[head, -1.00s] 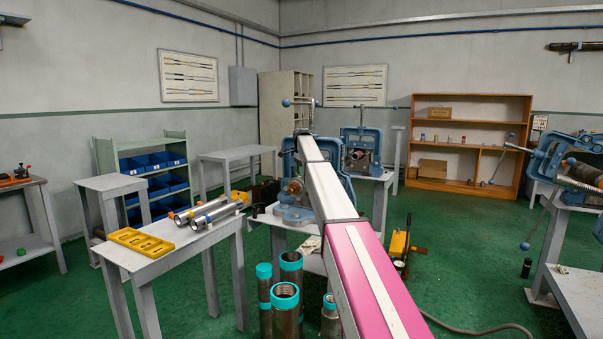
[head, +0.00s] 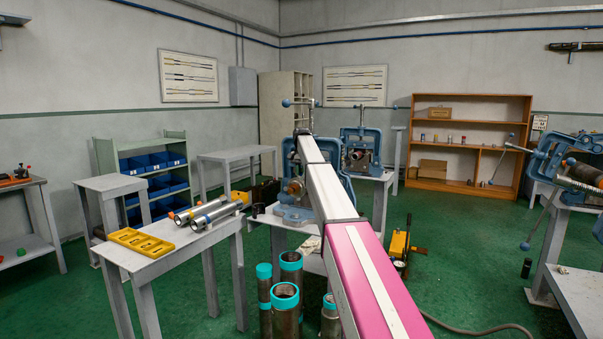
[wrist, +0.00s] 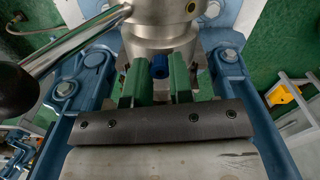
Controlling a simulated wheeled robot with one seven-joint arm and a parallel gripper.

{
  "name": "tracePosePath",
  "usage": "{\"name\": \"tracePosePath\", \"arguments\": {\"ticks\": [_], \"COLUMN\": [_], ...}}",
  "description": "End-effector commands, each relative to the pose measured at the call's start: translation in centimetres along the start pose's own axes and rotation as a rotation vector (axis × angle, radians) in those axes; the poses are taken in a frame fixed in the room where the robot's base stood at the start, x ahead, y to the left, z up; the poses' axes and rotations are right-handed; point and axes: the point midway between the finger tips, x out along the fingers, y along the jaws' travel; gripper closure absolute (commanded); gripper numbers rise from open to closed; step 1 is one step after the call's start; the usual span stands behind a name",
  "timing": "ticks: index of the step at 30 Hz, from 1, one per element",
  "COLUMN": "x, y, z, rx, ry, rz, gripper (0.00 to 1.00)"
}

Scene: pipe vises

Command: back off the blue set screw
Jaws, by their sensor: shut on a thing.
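The blue set screw (wrist: 160,66) shows in the wrist view, low on the front of a round metal collar (wrist: 162,22). My gripper (wrist: 158,76) has two green fingers, one on each side of the screw, and is shut on it. The collar sits between the uprights of a blue vise frame (wrist: 232,72). In the head view my arm reaches toward a blue vise (head: 294,214) and hides my gripper and the screw.
In the wrist view a shiny lever (wrist: 80,45) with a dark knob runs from the collar to the left, close to my gripper. A grey bench (head: 165,252) with pipes and a yellow tray (head: 141,242) stands left. Capped pipes (head: 285,305) stand on the floor beside my arm.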

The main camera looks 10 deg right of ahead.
Motion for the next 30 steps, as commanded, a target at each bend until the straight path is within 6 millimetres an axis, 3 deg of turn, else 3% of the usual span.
{"name": "tracePosePath", "arguments": {"ticks": [30], "x": [0.27], "y": [0.05], "z": [0.09], "rx": [-0.966], "ry": [-0.003], "rz": [0.000], "gripper": [1.00]}}
